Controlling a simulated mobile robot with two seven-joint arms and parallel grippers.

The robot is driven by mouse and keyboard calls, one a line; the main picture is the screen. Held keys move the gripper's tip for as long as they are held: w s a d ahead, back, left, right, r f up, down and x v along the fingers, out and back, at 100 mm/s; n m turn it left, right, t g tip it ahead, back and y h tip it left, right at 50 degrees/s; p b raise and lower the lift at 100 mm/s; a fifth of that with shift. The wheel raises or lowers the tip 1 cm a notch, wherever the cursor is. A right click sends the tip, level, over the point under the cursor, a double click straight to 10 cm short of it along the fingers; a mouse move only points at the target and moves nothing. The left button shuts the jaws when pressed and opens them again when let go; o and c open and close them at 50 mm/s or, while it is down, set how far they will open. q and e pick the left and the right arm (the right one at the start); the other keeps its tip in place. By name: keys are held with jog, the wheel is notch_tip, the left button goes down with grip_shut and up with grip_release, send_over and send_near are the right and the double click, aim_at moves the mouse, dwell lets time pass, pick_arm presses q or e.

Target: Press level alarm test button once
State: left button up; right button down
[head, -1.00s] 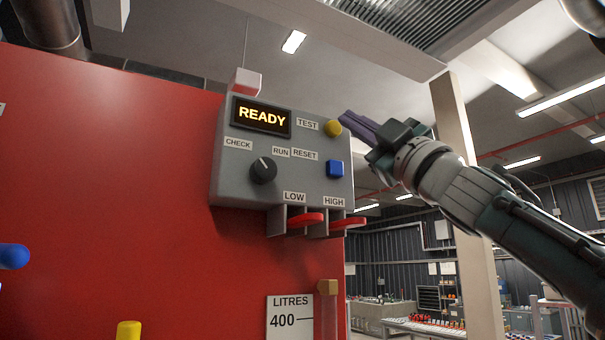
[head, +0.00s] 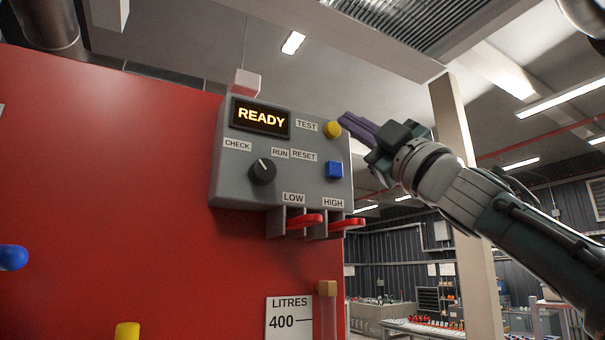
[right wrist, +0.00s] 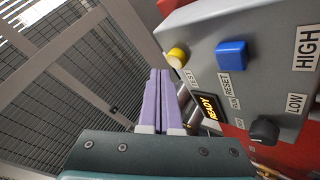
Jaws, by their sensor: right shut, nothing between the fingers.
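The grey alarm box (head: 225,165) is fixed on the red tank wall, and its display (head: 261,117) reads READY. The round yellow button (head: 332,129) beside the TEST label is at the box's upper right; it also shows in the right wrist view (right wrist: 177,57). My right gripper (head: 343,118) is shut and empty, its purple fingers pointing left at the yellow button's right side. In the head view the tips appear very close to the button; I cannot tell whether they touch. In the right wrist view the fingers (right wrist: 160,72) lie left of the button with a gap. My left gripper is not in view.
A blue RESET button (head: 334,169) is below the yellow one. A black knob (head: 262,171) sits between CHECK and RUN. Two red levers, LOW (head: 305,220) and HIGH (head: 347,223), hang below the box. A beige pillar (head: 470,210) stands behind my right arm.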

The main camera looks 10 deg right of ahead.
jog(key=shift+w+a, duration=0.1)
jog(key=shift+w, duration=0.05)
dwell(0.3)
jog(key=shift+w+b, duration=0.25)
jog(key=shift+b, duration=0.05)
jog(key=shift+w+a, duration=0.1)
jog(key=shift+w, duration=0.05)
jog(key=shift+w+a+b, duration=0.15)
jog(key=shift+w+b, duration=0.2)
jog(key=shift+w, duration=0.05)
dwell(0.5)
dwell(0.4)
jog(key=shift+s+d+p, duration=0.3)
jog(key=shift+s+p, duration=0.15)
jog(key=shift+s, duration=0.5)
